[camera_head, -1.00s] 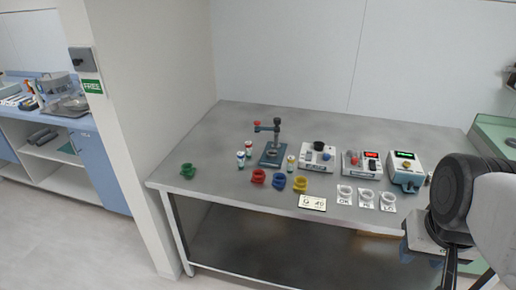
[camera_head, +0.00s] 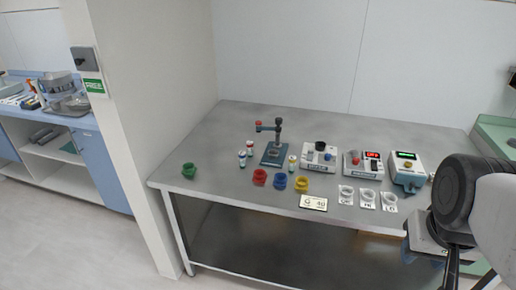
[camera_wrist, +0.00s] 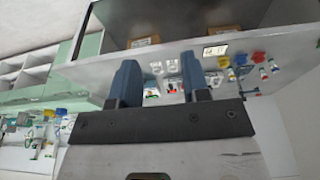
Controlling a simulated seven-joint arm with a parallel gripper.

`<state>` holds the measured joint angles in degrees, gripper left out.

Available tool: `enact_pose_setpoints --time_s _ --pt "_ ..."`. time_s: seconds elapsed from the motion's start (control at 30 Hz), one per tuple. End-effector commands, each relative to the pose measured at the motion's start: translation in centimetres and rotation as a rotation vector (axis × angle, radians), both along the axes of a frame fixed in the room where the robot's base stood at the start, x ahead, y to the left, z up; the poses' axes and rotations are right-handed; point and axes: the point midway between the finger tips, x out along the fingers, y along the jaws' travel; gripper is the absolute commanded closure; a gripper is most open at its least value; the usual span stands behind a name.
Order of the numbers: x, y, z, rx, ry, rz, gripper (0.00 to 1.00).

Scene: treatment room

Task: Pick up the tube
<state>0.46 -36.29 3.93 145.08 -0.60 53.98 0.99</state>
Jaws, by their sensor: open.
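Several small white tubes with coloured bands stand on the metal table. One tube (camera_head: 242,159) is left of the blue stand, another tube (camera_head: 249,146) is just behind it, and a third tube (camera_head: 292,161) is right of the stand. Tubes also show small at the right of the wrist view (camera_wrist: 264,73). Which one the task means, I cannot tell. My gripper (camera_wrist: 160,78) is open and empty, its two blue fingers apart. It is well away from the tubes. In the head view my arm is at the right edge and the fingers cannot be made out.
The table's left and back parts are clear.

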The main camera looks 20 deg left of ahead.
Motion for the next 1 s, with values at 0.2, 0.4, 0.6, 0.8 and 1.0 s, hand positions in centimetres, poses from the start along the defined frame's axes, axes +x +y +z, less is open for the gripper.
enact_pose_setpoints --time_s 0.2,0.4,0.6,0.8,1.0 --pt "0.0 0.0 0.0 0.0 0.0 0.0 0.57" --pt "0.0 0.0 0.0 0.0 0.0 0.0 0.39" --pt "0.0 0.0 0.0 0.0 0.0 0.0 0.36" --pt "0.3 0.1 0.1 0.006 0.004 -0.004 0.36" --pt "1.9 0.9 0.4 0.045 0.027 -0.031 0.36"
